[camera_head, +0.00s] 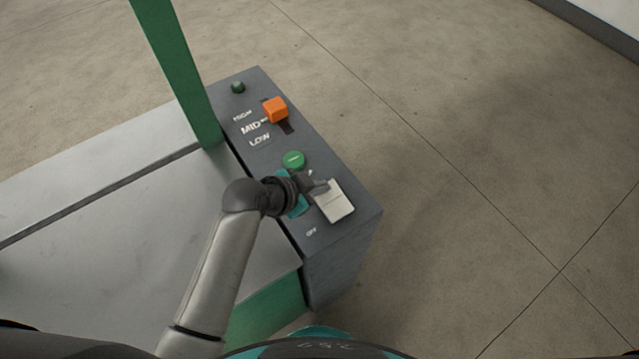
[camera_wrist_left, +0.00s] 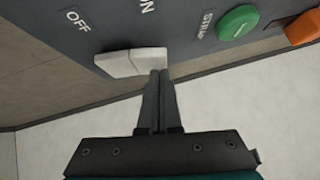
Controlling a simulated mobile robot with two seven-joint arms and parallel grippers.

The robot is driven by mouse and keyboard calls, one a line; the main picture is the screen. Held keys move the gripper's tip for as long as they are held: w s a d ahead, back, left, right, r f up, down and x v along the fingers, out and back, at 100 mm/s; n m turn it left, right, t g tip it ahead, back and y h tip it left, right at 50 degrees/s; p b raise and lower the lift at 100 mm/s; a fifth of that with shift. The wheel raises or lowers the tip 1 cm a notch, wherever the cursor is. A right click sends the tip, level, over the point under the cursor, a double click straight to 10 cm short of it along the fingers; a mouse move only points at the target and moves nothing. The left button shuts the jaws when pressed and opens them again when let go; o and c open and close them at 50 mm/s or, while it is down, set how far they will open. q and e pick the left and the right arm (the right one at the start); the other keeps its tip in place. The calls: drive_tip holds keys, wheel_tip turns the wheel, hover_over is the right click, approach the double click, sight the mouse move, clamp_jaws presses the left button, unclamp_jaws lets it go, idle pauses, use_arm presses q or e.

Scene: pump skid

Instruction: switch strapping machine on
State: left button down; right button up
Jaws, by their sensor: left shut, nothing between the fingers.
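The strapping machine's dark grey control panel (camera_head: 355,215) is at the middle of the head view. A white rocker switch (camera_head: 335,203) sits on it, with an OFF label below; in the left wrist view the switch (camera_wrist_left: 120,62) lies between the OFF and ON labels, the latter partly cut off. My left gripper (camera_head: 320,187) is shut and empty. Its fingertips (camera_wrist_left: 158,75) are at the ON-side end of the switch; I cannot tell whether they touch it. My right gripper is not in view.
A green button (camera_head: 293,160) is close to my left gripper; the wrist view labels it STRAP. An orange slider (camera_head: 275,109) stands by the HIGH, MID and LOW labels. A green post (camera_head: 180,70) rises at left. Floor (camera_head: 480,150) to the right is clear.

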use_arm(q)
drive_tip(key=shift+w+a+r+g+p, duration=0.1)
drive_tip(key=shift+w+a+g+p, duration=0.15)
drive_tip(key=shift+g+p, duration=0.05)
drive_tip(key=shift+w+a+n+h, duration=0.1)
drive_tip(key=shift+w+n+h, duration=0.05)
drive_tip(key=shift+n+h, duration=0.15)
drive_tip(key=shift+w+a+f+n+g+h, duration=0.1)
drive_tip(key=shift+w+f+n+g+h, duration=0.1)
drive_tip(key=shift+f+g+h, duration=0.15)
drive_tip(key=shift+w+a+f+n+g+h, duration=0.15)
drive_tip(key=shift+f+n+g, duration=0.1)
drive_tip(key=shift+g, duration=0.2)
drive_tip(key=shift+s+d+r, duration=0.1)
drive_tip(key=shift+s, duration=0.05)
drive_tip(key=shift+s+d, duration=0.1)
drive_tip(key=shift+s+d+r+p, duration=0.35)
drive_tip(key=shift+s+p, duration=0.2)
drive_tip(key=shift+p, duration=0.2)
